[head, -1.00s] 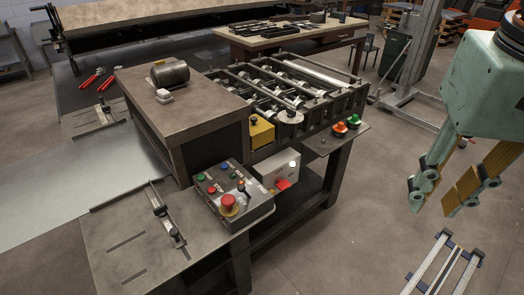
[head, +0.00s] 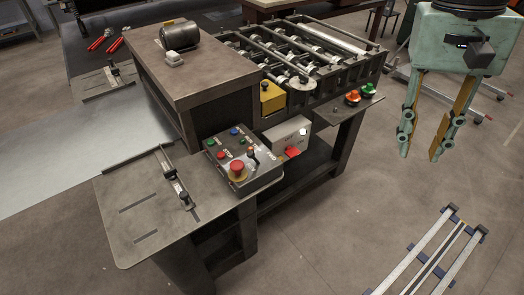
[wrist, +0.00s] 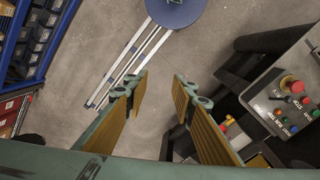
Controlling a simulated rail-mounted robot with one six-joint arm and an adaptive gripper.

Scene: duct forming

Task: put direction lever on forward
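The control box (head: 243,163) sits on the machine's front table, with a red emergency stop button (head: 237,170), small green, blue and red buttons and a small black lever (head: 253,154). Which way the lever points is too small to tell. My gripper (head: 420,153) is open and empty, fingers pointing down, to the right of the machine and well apart from the box. It also shows in the wrist view (wrist: 158,88), with a clear gap between the fingers.
The roller machine (head: 300,62) stands between my gripper and the far tables. A light box with a red switch (head: 288,140) hangs below. A rail frame (head: 435,250) lies on open floor.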

